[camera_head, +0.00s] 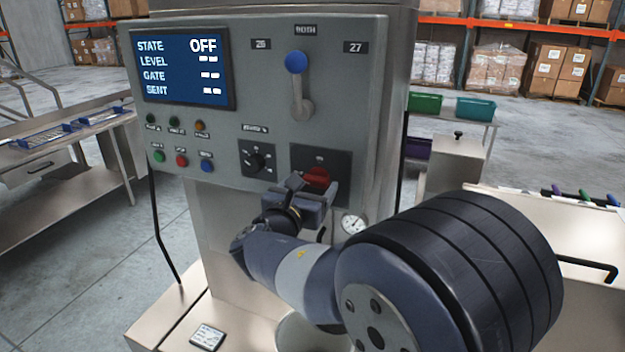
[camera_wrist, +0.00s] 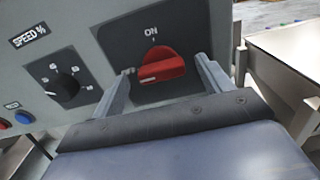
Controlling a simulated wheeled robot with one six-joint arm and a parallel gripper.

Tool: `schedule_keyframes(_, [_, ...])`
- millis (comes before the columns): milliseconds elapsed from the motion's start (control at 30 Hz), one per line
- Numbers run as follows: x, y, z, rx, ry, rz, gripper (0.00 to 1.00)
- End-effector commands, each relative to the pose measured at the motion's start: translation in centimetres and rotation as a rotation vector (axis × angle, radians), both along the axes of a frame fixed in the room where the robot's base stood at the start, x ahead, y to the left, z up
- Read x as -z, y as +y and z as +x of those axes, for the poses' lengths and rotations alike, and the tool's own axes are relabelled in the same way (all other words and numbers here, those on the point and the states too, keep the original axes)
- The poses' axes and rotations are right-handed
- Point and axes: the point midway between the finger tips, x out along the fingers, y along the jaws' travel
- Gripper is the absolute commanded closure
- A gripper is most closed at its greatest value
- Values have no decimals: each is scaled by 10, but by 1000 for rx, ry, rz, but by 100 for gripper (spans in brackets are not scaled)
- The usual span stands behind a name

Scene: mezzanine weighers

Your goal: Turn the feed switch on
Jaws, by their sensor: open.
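The feed switch is a red rotary knob (camera_wrist: 161,66) on a dark plate marked ON at the top, in the wrist view. Its grip lies roughly level, with a pale mark at its left end, away from the ON mark. In the head view the red switch (camera_head: 316,178) sits at the lower right of the grey control panel (camera_head: 270,100). My gripper (camera_wrist: 166,72) is open, with one finger on each side of the knob. Whether the fingers touch the knob cannot be told. The display (camera_head: 181,68) reads STATE OFF, with dashes below.
A black SPEED % dial (camera_head: 256,162) is left of the switch. A lever with a blue ball (camera_head: 296,62) stands above it. Coloured push buttons (camera_head: 181,160) are at lower left. A round gauge (camera_head: 353,223) is below right. A steel bench (camera_head: 60,150) stands left.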

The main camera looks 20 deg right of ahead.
Motion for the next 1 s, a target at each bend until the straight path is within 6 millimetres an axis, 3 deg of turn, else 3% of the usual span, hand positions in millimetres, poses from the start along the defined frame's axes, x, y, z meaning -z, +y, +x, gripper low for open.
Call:
schedule_keyframes(200, [0, -12, 11, 1, 1, 1, 25])
schedule_keyframes(467, [0, -12, 12, 0, 0, 1, 25])
schedule_keyframes(1000, [0, -12, 11, 0, -1, 1, 68])
